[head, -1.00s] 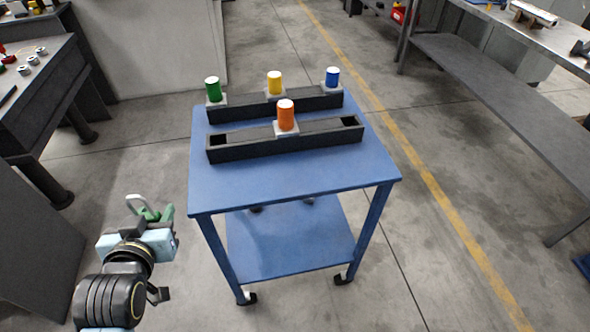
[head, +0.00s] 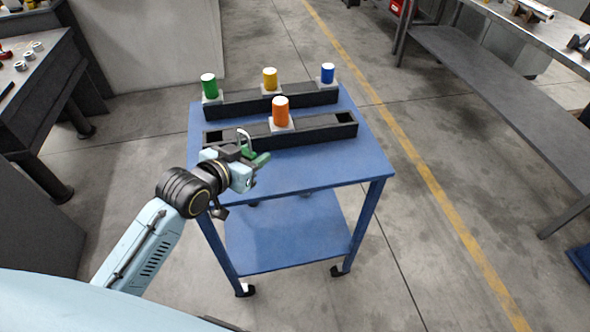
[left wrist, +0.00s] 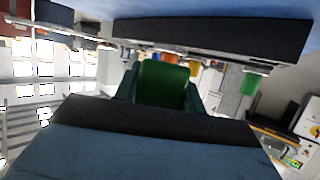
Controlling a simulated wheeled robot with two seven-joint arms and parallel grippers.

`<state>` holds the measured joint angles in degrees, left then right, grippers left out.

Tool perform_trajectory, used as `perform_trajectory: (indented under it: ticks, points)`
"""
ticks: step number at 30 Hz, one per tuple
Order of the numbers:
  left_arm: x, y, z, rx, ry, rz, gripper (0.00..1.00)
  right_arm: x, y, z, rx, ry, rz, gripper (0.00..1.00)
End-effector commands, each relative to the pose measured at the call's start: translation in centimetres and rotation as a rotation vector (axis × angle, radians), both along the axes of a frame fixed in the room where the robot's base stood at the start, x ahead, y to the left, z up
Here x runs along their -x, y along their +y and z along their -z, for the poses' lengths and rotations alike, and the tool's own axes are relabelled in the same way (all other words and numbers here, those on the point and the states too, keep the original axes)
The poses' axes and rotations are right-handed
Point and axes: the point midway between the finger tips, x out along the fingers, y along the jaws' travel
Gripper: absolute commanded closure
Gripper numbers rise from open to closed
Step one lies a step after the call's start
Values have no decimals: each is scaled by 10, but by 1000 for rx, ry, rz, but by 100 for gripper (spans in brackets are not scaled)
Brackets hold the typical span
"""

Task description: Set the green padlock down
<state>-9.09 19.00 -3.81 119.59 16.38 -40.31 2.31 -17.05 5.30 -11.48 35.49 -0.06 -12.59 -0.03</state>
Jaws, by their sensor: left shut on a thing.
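The green padlock (head: 258,159) with its pale shackle (head: 244,138) is in my left gripper (head: 250,160). In the head view the gripper is over the near left part of the blue cart's top (head: 310,172), in front of the near black rack. I cannot tell how high above the top the padlock is. In the left wrist view the green padlock body (left wrist: 163,84) sits between the jaws, which are shut on it. The gripper partly hides the padlock in the head view. My right gripper is not in view.
Two black racks, near (head: 325,134) and far (head: 243,105), stand on the cart. The cart top's front right is clear.

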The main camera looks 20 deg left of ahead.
Motion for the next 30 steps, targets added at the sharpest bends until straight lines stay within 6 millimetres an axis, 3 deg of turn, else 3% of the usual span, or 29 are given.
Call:
perform_trajectory:
  ticks: [4, 7, 15, 30]
  points:
    - [-16, 24, -12, -2, -1, 29, 85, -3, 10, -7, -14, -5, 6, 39]
    - [-20, 31, -8, 3, 3, 35, 85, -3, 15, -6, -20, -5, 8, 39]
    - [-20, 32, 40, 7, 3, 35, 85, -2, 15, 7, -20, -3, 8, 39]
    - [-20, 32, 87, 5, 1, 36, 85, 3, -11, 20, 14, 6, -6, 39]
